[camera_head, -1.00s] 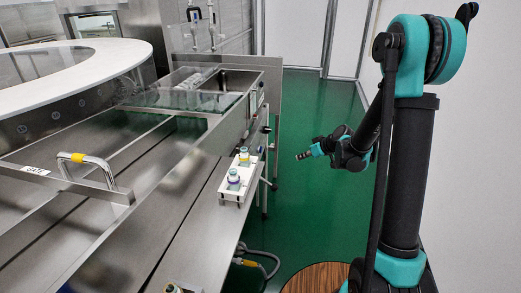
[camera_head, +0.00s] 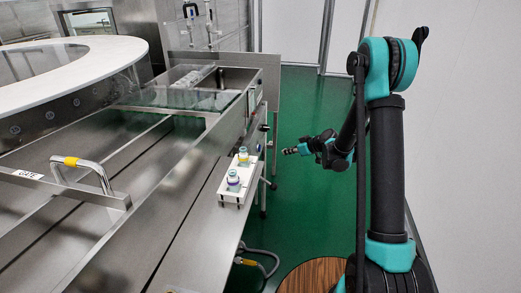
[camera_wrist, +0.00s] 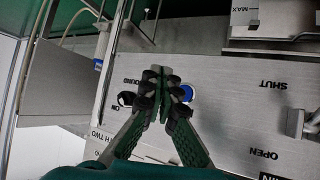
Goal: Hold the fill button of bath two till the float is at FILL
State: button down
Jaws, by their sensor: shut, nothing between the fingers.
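My gripper (camera_wrist: 163,76) is shut and empty, with its fingertips in front of a steel control panel (camera_wrist: 225,120) in the wrist view. A round blue button (camera_wrist: 187,93) on the panel shows just right of the fingers, partly covered by one; its label is hidden. Lettering ending in "H TWO" shows at lower left on the panel. I cannot tell whether the fingertips touch the panel. In the head view my gripper (camera_head: 289,151) is over the green floor, right of the washer bench. I cannot make out the float or a FILL mark.
A black knob (camera_wrist: 126,98) is left of the fingers, and a lever (camera_wrist: 297,123) sits between SHUT and OPEN. In the head view, a white tray (camera_head: 228,198) with two bottles is on the bench edge. A gate handle (camera_head: 88,166) is at left.

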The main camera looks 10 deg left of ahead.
aim_at(260, 148)
jog(key=a, duration=0.8)
jog(key=shift+w+a, duration=0.15)
jog(key=shift+a, duration=0.15)
jog(key=shift+a, duration=0.2)
dwell(1.1)
jog(key=shift+a, duration=0.25)
jog(key=shift+a, duration=0.4)
dwell(4.9)
